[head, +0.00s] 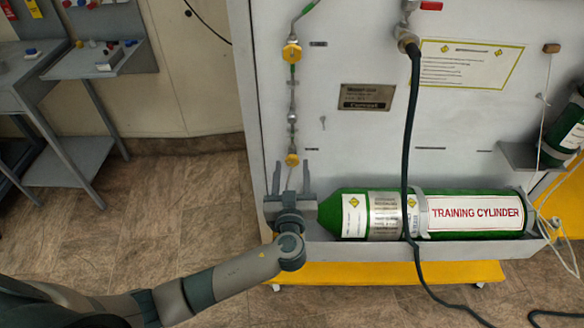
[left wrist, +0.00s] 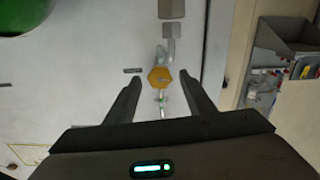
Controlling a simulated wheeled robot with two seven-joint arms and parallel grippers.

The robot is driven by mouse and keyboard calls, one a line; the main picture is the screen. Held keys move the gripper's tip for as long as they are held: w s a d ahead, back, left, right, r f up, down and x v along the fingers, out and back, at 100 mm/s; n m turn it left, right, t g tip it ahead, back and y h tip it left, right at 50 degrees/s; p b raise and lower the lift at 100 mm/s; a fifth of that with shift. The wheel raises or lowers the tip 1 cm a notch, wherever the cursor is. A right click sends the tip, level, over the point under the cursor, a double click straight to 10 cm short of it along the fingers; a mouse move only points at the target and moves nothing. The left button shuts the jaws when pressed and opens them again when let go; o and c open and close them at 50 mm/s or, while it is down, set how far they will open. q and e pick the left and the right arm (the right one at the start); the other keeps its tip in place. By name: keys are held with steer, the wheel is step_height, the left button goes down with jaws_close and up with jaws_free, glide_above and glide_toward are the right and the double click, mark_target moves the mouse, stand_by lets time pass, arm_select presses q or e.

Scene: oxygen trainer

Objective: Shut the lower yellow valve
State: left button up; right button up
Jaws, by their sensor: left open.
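The lower yellow valve (head: 292,160) is a small yellow knob on a thin metal pipe on the white panel. In the left wrist view the yellow valve (left wrist: 160,77) shows ahead, between the fingers in the picture. My left gripper (head: 291,172) is open just below the lower valve, its two fingers pointing up the panel. In the left wrist view its fingers (left wrist: 162,90) are spread with nothing held; contact with the valve does not show. The upper yellow valve (head: 291,53) sits higher on the same pipe. My right gripper is not in view.
A green training cylinder (head: 380,214) lies in a grey tray right of my left gripper. A dark hose (head: 411,130) hangs down the panel and across the cylinder. A grey bench (head: 80,62) stands at the left. The floor between is clear.

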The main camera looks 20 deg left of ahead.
arm_select(q)
steer(key=shift+w, duration=0.2)
steer(key=c, duration=1.1)
steer(key=shift+o, duration=0.2)
